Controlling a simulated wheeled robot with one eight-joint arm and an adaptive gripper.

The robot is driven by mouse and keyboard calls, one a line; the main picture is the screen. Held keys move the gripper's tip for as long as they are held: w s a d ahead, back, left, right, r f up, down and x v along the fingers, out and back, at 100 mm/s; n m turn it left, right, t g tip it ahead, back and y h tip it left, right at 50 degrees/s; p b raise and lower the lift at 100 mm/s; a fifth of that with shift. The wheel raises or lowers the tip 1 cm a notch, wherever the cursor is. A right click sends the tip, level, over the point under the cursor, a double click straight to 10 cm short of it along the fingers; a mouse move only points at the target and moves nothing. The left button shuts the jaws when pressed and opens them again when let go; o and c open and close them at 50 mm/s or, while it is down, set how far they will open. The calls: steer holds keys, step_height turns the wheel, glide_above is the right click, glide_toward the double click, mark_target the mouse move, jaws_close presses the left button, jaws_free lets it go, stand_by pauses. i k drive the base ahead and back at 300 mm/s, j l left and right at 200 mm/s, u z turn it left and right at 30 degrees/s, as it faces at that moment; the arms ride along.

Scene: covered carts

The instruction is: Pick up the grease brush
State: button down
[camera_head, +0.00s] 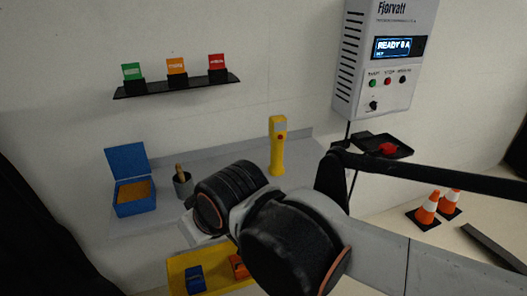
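What looks like the grease brush (180,172) stands in a small dark grey cup (184,187) on the grey surface. Only its short tan handle shows above the rim; the lower end is hidden inside the cup. It leans slightly. My arm's dark rounded joints and grey links fill the lower middle and right of the view, with one ribbed black joint just to the right of the cup. I cannot make out my gripper's fingers; they are hidden or out of the frame.
An open blue box (136,208) stands left of the cup. A yellow handheld device (277,150) stands upright behind my arm. A yellow tray (180,272) with blue and orange items lies below. A wall shelf (180,87) holds three coloured cards. Orange cones (428,207) stand at right.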

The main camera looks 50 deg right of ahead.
mark_target(180, 172)
steer(key=z, duration=4.35)
steer(key=u, duration=4)
steer(key=k+j+z, duration=0.15)
steer(key=j+z, duration=0.2)
steer(key=k+j+z, duration=0.4)
steer(key=z, duration=0.25)
steer(key=j, duration=0.1)
